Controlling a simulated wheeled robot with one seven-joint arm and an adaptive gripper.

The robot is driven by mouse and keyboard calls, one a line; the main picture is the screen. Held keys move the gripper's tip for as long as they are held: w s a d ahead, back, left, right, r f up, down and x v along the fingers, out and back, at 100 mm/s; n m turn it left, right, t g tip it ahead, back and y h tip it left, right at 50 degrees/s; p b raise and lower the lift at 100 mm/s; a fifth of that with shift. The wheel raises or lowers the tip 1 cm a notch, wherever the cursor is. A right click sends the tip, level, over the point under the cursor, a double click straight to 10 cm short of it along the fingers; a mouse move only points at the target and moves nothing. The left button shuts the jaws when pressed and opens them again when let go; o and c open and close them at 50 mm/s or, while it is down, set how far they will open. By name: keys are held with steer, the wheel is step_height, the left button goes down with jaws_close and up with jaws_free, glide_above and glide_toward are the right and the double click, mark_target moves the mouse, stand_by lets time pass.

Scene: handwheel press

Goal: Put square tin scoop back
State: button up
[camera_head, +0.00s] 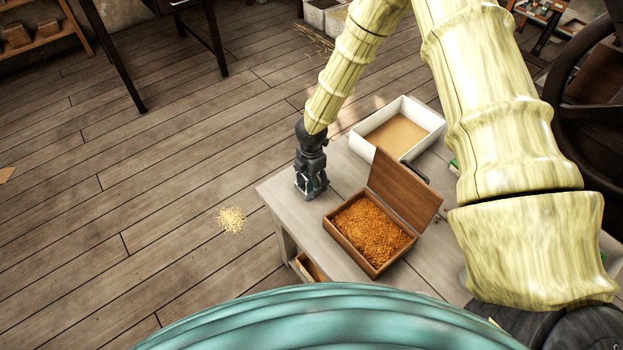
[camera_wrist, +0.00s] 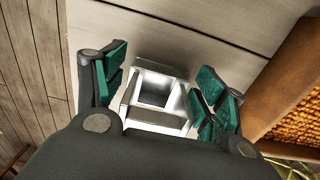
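The square tin scoop (camera_wrist: 158,118) shows in the wrist view as a bright metal piece with a square hollow, on or just above the grey table top. It lies between the green-padded fingers of my gripper (camera_wrist: 160,88). The fingers are spread apart, one on each side of it, and I see no clear grip on it. In the head view my gripper (camera_head: 311,190) points down at the table's left corner. The scoop cannot be made out there behind the gripper.
An open wooden box (camera_head: 340,237) of orange-brown granules, lid raised, stands right of my gripper. A white tray (camera_head: 366,150) with tan material is behind. The table (camera_head: 290,195) has a partly open drawer (camera_head: 312,269) at the front. Straw-coloured grain (camera_head: 232,220) lies on the floor.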

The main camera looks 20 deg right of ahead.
stand_by(0.3)
step_height(320, 180, up, 12)
steer(key=shift+r+b, duration=0.15)
steer(key=shift+b, duration=0.15)
stand_by(0.5)
steer(key=shift+s, duration=0.1)
